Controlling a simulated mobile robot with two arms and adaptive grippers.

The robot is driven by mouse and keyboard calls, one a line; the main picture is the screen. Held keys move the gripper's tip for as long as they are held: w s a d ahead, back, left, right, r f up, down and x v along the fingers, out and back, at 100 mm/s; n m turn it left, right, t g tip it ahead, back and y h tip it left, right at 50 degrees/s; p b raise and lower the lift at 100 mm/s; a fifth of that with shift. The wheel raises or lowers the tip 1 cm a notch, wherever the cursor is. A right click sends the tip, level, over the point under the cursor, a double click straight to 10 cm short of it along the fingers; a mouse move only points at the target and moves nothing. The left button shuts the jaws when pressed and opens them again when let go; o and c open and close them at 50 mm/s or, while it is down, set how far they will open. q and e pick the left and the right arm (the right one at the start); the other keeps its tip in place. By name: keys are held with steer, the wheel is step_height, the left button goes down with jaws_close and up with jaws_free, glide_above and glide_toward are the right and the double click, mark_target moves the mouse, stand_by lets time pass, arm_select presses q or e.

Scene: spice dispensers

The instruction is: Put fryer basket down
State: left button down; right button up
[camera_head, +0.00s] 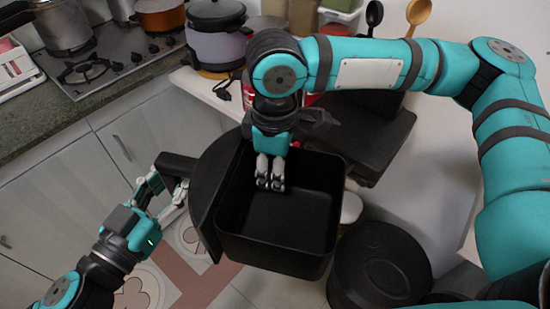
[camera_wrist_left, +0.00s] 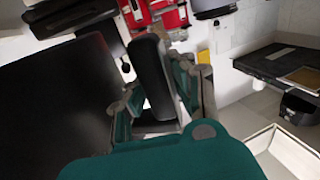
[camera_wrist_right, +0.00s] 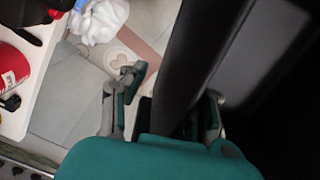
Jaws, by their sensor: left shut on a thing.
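The black fryer basket (camera_head: 285,240) is held up in the air over the floor, its open top facing me and looking empty. Its handle (camera_head: 177,166) sticks out to the left. My left gripper (camera_head: 165,187) is shut on this handle, which also shows between the fingers in the left wrist view (camera_wrist_left: 153,78). My right gripper (camera_head: 270,178) reaches down over the basket's back part. In the right wrist view its fingers (camera_wrist_right: 165,100) stand apart, with a dark basket edge (camera_wrist_right: 185,60) between them. The left finger there looks clear of that edge.
A counter with a stove (camera_head: 100,68) and pots lies at the back left. A rice cooker (camera_head: 217,35) stands on the white table, with a black appliance (camera_head: 375,135) behind the basket. A round black bin (camera_head: 380,265) stands on the floor at the basket's right.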

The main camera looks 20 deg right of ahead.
steer(key=shift+c, duration=0.3)
jaws_close()
arm_select(q)
steer(key=c, duration=1.1)
jaws_free()
